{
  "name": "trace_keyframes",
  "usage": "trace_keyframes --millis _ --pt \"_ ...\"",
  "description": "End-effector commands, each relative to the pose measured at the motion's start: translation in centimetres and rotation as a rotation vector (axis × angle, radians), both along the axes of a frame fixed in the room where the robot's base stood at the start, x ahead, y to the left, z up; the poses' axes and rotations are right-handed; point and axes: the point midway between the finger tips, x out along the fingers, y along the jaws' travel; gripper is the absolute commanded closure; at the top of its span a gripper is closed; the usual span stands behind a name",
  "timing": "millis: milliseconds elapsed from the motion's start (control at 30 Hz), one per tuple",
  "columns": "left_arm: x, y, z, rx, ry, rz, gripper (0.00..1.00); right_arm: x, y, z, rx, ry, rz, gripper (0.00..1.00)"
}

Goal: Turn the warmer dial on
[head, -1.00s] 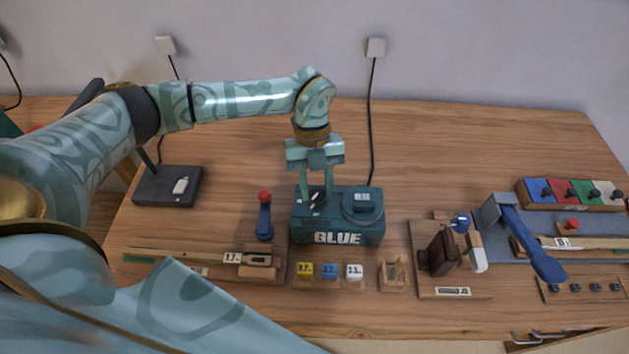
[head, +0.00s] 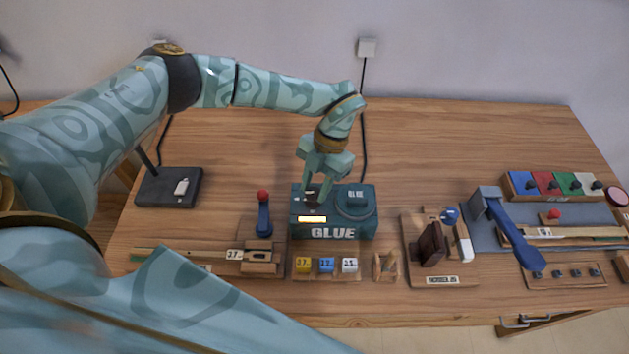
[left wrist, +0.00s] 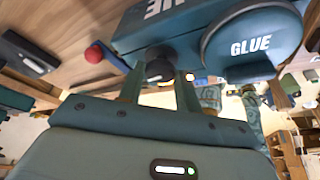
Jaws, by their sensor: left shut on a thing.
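The glue warmer is a teal box (head: 334,232) marked GLUE, with a round lidded pot (head: 356,203) on its right top. An orange-yellow light strip (head: 312,219) glows on its left part. My left gripper (head: 315,196) reaches down, tilted, onto the left part of the box. In the left wrist view its fingers (left wrist: 160,88) are shut on the dark round warmer dial (left wrist: 158,66), beside the GLUE lid (left wrist: 252,45). The fingers partly hide the dial in the head view. My right gripper is out of view.
A red-topped blue lever (head: 263,215) stands left of the warmer. Yellow, blue and white blocks (head: 326,265) sit in front. A wooden fixture (head: 430,246) and a blue lever arm (head: 515,235) stand to the right.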

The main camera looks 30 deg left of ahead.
Motion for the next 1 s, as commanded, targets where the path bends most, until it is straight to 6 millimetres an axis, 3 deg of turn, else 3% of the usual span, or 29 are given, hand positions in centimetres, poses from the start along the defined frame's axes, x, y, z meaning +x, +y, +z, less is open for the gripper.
trace_keyframes --millis 300,833,867,900,933,1000 --pt "0.08 -0.09 0.15 0.0 -0.003 -0.117 0.89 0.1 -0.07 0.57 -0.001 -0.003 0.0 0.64" --pt "0.07 -0.11 0.06 0.0 -0.003 -0.142 0.89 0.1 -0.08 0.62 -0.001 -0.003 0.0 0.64" --pt "0.06 -0.1 0.06 0.0 -0.003 -0.142 0.63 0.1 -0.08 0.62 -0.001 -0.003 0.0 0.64" --pt "0.06 -0.1 0.06 0.0 -0.003 -0.141 0.52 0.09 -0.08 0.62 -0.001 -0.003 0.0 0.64" --pt "0.05 -0.11 0.05 0.0 -0.003 -0.141 0.45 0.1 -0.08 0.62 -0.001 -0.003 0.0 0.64" --pt "0.04 -0.11 0.05 0.0 -0.003 -0.141 0.45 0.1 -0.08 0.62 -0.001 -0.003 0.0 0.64"
